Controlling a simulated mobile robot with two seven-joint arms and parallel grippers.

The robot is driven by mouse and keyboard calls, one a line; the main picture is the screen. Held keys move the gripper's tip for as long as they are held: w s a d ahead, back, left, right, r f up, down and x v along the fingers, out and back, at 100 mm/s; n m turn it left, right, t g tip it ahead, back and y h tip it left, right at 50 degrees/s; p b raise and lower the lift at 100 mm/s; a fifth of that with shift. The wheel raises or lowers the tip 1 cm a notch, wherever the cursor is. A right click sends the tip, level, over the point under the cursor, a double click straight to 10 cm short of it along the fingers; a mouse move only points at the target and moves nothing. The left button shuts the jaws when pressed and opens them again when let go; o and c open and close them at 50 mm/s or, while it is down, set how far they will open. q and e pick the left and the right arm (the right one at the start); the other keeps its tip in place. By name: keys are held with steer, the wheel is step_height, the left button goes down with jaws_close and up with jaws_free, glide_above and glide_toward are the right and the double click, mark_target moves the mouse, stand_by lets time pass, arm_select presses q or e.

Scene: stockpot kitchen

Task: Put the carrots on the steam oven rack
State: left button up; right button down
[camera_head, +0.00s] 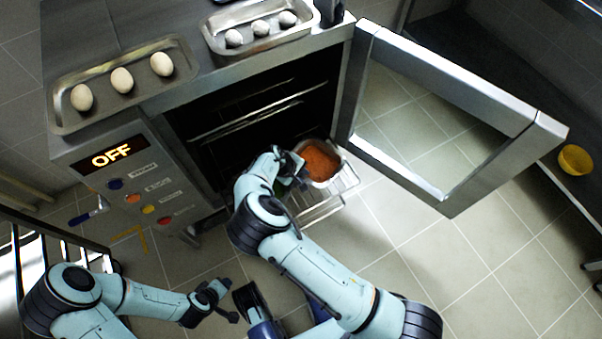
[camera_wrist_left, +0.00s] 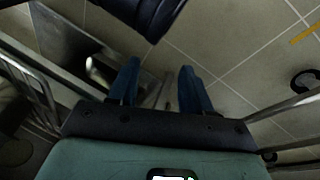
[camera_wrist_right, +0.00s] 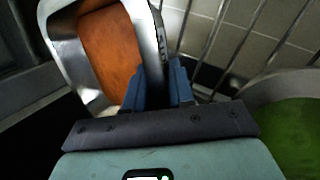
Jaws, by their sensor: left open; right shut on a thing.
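The carrots (camera_head: 319,160) appear as an orange mass in a metal tray (camera_head: 341,172) at the oven's open front. The tray is over the right part of the pulled-out wire rack (camera_head: 322,208); I cannot tell whether it rests fully on it. My right gripper (camera_head: 301,171) is shut on the tray's near-left rim; the right wrist view shows the orange carrots (camera_wrist_right: 112,50) left of the fingers. Rack bars (camera_wrist_right: 225,42) show beyond the fingers. My left gripper (camera_head: 226,300) is open and empty, low in front of the oven, over the floor.
The steam oven's door (camera_head: 455,85) stands wide open to the right. A green-filled container (camera_wrist_right: 290,135) is right of my right gripper, mostly hidden in the head view. Egg trays (camera_head: 178,76) (camera_head: 216,42) sit on top. A yellow bowl (camera_head: 575,160) is far right.

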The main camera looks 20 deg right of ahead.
steer(key=c, duration=1)
jaws_free()
steer(key=shift+o, duration=0.2)
steer(key=shift+r, duration=0.1)
arm_select(q)
steer(key=s+d+r+g+p, duration=0.1)
steer(key=s+d+r+p, duration=0.1)
steer(key=s+r+p, duration=0.1)
steer(key=shift+s+d+h, duration=0.2)
steer(key=shift+s+h, duration=0.2)
steer(key=shift+s, duration=0.4)
arm_select(e)
steer(key=v, duration=1.2)
arm_select(q)
steer(key=shift+r, duration=0.1)
